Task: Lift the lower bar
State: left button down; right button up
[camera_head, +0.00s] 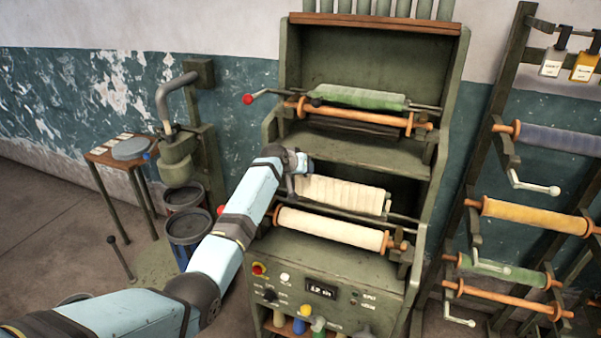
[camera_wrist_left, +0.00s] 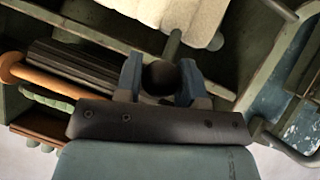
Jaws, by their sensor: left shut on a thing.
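The lower bar (camera_head: 398,217) is a thin grey metal rod across the lower bay of the green machine, beside a cream ribbed roll (camera_head: 343,194). A red knob (camera_head: 220,210) shows at its left side, partly behind my arm. My left gripper (camera_head: 291,186) is at the left end of the cream roll. In the left wrist view my gripper (camera_wrist_left: 160,80) is shut on a dark round knob (camera_wrist_left: 158,77), with a short rod (camera_wrist_left: 173,45) running from it toward the cream cloth. The join between knob and bar is unclear. My right gripper is out of view.
A second cream roll (camera_head: 330,228) with orange ends lies just below. The upper bay holds a green roll (camera_head: 360,97) and an orange roller (camera_head: 365,116). A rack of rolls (camera_head: 530,207) stands right. A stool (camera_head: 101,160) and buckets (camera_head: 188,225) stand left.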

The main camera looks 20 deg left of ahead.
pick_arm(q)
jog(key=shift+w+r, duration=0.15)
jog(key=shift+w, duration=0.1)
dwell(0.3)
jog(key=c, duration=0.8)
grip_release()
jog(key=shift+o, duration=0.2)
jog(key=b+v, duration=0.1)
jog(key=v, duration=1.2)
jog(key=shift+s+r, duration=0.2)
jog(key=shift+s, duration=0.05)
